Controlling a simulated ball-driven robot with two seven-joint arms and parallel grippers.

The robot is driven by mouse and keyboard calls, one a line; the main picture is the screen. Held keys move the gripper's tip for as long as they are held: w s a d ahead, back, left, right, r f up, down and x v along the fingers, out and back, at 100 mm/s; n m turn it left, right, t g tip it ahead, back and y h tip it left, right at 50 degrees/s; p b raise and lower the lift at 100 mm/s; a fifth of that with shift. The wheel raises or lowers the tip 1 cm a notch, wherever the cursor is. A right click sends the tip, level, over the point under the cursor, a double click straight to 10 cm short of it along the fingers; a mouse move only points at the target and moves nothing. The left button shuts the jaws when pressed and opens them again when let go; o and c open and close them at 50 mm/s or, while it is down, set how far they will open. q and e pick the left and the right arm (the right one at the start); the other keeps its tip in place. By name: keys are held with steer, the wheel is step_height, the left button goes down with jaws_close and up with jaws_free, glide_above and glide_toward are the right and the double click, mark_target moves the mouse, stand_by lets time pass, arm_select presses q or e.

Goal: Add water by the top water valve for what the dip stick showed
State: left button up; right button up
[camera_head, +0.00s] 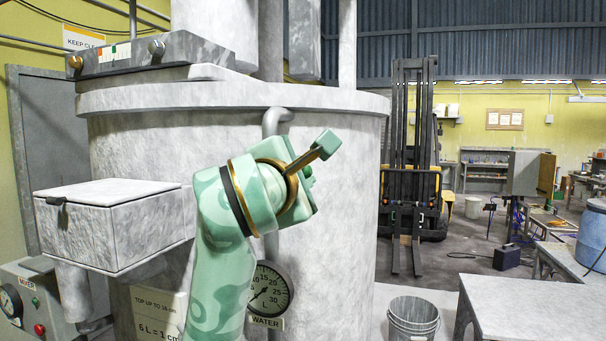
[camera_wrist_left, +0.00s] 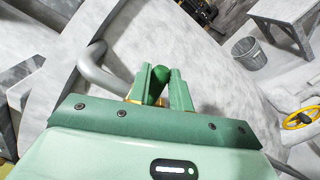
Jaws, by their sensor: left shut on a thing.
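My left gripper (camera_head: 300,182) is in front of the large grey tank (camera_head: 340,200), beside the bent grey water pipe (camera_head: 277,118). In the left wrist view its green fingers (camera_wrist_left: 162,92) are shut on a dark green rounded piece (camera_wrist_left: 160,76), which looks like a valve handle. A brass stem with a green block end (camera_head: 325,144) sticks out up and right by the gripper. The valve body is mostly hidden. A round litre dial (camera_head: 269,288) labelled WATER is below; its needle points low left. A placard (camera_head: 158,318) reads "TOP UP TO 18 cm" and "6 L = 1 cm". My right gripper is out of view.
The mixer panel (camera_head: 35,300) is lower left. A metal pail (camera_head: 413,318) stands right of the tank. A yellow handwheel (camera_wrist_left: 301,118) shows in the left wrist view.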

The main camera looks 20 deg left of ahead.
arm_select(q)
steer(key=shift+a+r, duration=0.1)
steer(key=shift+r, duration=0.05)
steer(key=shift+a+r+p, duration=0.3)
steer(key=shift+r+p, duration=0.2)
steer(key=shift+p, duration=0.05)
steer(key=shift+a+r+p, duration=0.25)
steer(key=shift+r+p, duration=0.25)
